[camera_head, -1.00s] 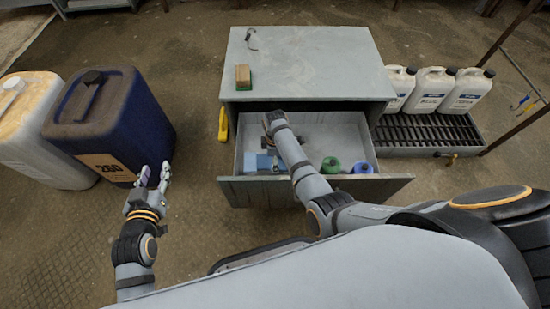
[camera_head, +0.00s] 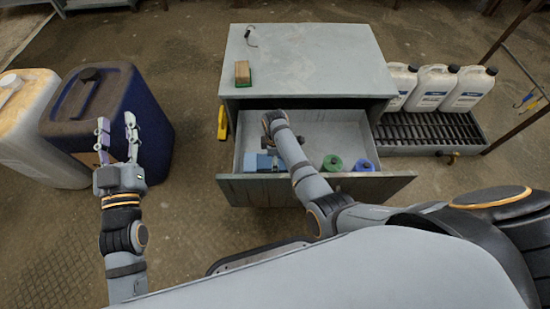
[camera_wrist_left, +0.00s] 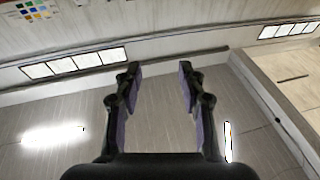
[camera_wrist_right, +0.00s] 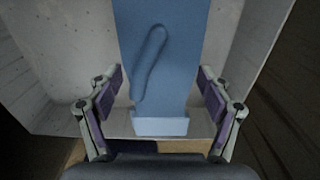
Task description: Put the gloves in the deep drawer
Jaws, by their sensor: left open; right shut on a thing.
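The blue gloves (camera_wrist_right: 180,45), with a lighter cuff, fill the middle of the right wrist view.
A green-topped item (camera_head: 333,163) and a blue-topped item (camera_head: 363,166) stand in the drawer's right part. On the cabinet top (camera_head: 315,65) is a brush-like block (camera_head: 242,73). A blue drum (camera_head: 140,100) and a pale drum (camera_head: 30,130) stand left; white jugs (camera_head: 434,90) stand right.

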